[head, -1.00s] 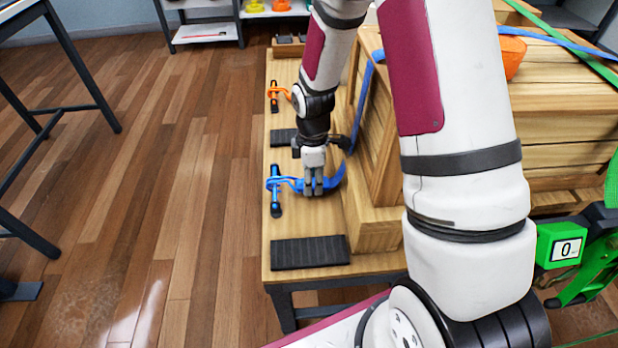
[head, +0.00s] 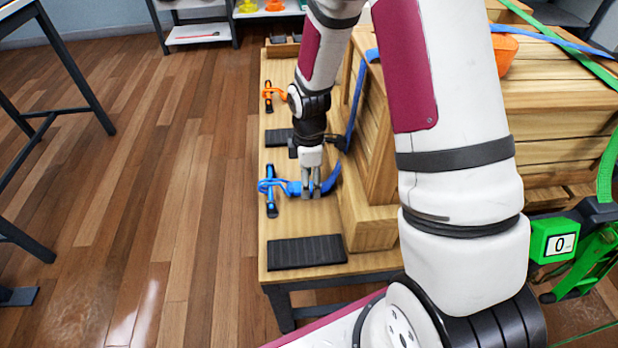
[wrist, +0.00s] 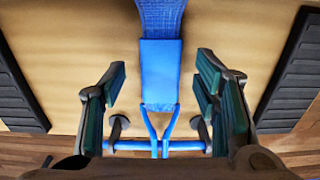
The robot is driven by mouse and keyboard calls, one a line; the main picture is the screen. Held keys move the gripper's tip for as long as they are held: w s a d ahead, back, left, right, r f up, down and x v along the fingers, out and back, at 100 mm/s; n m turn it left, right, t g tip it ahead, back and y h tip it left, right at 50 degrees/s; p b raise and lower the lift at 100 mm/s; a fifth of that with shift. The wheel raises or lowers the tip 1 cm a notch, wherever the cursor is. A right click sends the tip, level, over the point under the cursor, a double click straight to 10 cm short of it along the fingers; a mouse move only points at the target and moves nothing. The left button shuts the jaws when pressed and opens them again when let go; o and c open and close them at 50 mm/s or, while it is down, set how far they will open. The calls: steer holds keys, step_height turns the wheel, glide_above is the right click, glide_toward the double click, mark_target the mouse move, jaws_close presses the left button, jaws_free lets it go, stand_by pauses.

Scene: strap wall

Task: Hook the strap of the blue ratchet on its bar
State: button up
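The blue strap (head: 330,180) comes down beside the wooden crate to the bench. Its end, a flat blue sleeve (wrist: 161,72) with a blue wire hook (wrist: 161,130), lies between my fingers in the wrist view. The blue bar (wrist: 186,145) sits between dark posts. The hook's wires reach across the bar; I cannot tell whether they are caught around it. In the head view the hook extends past the bar (head: 271,196) to the left. My gripper (head: 311,192) points down at the strap end. Its fingers (wrist: 162,88) are apart, with gaps on both sides of the sleeve. The blue ratchet is not identifiable.
An orange hook and bar (head: 268,100) are farther back on the bench. Dark ribbed pads (head: 306,252) lie on the bench. The wooden crate (head: 372,165) stands close right of my gripper. A green ratchet (head: 575,245) is at the right.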

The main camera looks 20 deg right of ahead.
step_height(320, 180, up, 12)
stand_by(0.7)
